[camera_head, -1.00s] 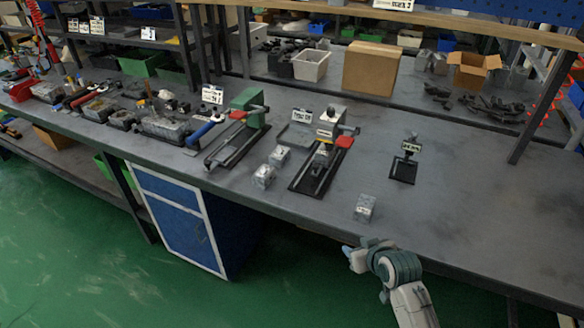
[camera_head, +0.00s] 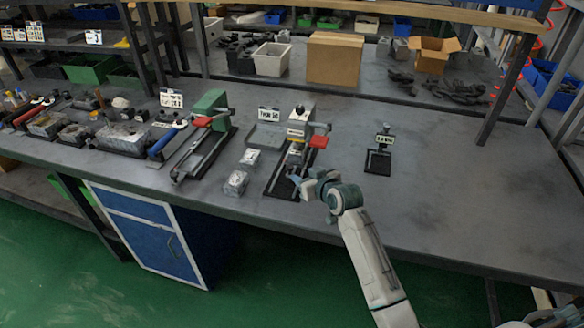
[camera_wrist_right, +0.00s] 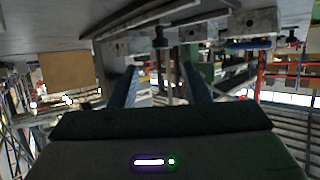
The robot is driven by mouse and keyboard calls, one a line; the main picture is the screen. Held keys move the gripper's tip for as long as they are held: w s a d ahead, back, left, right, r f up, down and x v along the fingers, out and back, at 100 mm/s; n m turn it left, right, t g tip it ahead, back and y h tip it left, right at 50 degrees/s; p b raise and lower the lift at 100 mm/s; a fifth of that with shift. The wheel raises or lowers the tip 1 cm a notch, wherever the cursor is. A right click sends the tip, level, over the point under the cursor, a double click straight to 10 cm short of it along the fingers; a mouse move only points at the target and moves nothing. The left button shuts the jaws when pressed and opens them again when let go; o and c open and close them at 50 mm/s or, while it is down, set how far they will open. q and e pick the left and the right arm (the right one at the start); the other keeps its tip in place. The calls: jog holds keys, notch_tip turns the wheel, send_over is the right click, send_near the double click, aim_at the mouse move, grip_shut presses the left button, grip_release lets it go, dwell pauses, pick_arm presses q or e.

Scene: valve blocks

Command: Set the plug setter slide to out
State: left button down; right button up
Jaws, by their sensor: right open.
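The likely plug setter is the middle bench fixture (camera_head: 297,135), with a grey upright body, a red-ended lever (camera_head: 319,142) and a black base (camera_head: 280,181). Its label is too small to read surely. I cannot tell the slide's position. My right gripper (camera_head: 297,185) is at the front end of this fixture, above or beside its base; contact cannot be told. In the right wrist view its two fingers (camera_wrist_right: 160,88) are apart, with a grey post-like part (camera_wrist_right: 160,60) showing between them. My left gripper is out of view.
Two grey metal blocks, one nearer (camera_head: 236,182) and one farther (camera_head: 250,158), stand left of the fixture. A green fixture (camera_head: 210,105) with a red-ended lever is farther left. A small black stand (camera_head: 379,160) is at right. The bench's right side is clear.

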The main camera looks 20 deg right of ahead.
aim_at(291, 169)
jog(key=p+x, duration=0.1)
jog(key=x, duration=0.7)
jog(key=shift+w+a+f, duration=0.1)
jog(key=shift+w+f, duration=0.05)
jog(key=shift+w, duration=0.05)
jog(key=shift+s, duration=0.1)
grip_shut()
